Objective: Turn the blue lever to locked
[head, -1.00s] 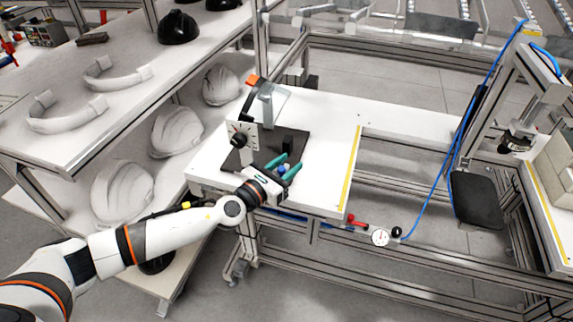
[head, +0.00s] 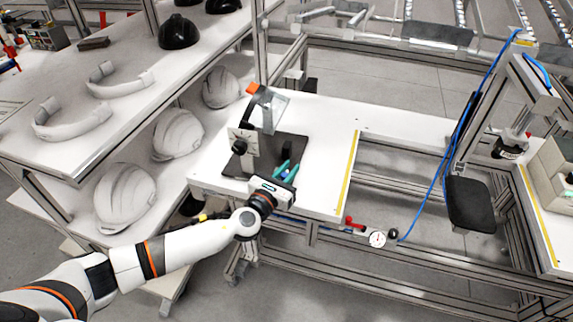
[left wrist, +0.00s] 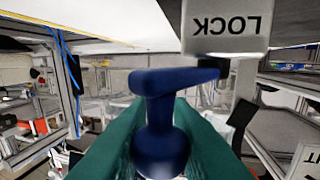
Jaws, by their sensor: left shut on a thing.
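The blue lever (left wrist: 160,120) fills the middle of the left wrist view, with a round knob at its near end and an arm reaching right under a white plate (left wrist: 228,25) that reads LOCK upside down. My left gripper (head: 286,171) has green fingers, which are closed around the lever's knob, one on each side. In the head view the lever is mostly hidden between the fingers. The gripper is at the front of a dark fixture (head: 292,148) with a dial plate, on the white bench. My right gripper is not in view.
White helmet shells (head: 178,134) stand on the lower shelf at left. The white bench (head: 325,170) is clear right of the fixture, up to a yellow strip. A red-handled gauge unit (head: 377,239) is mounted below its front edge. A second label (left wrist: 306,160) is partly cut off.

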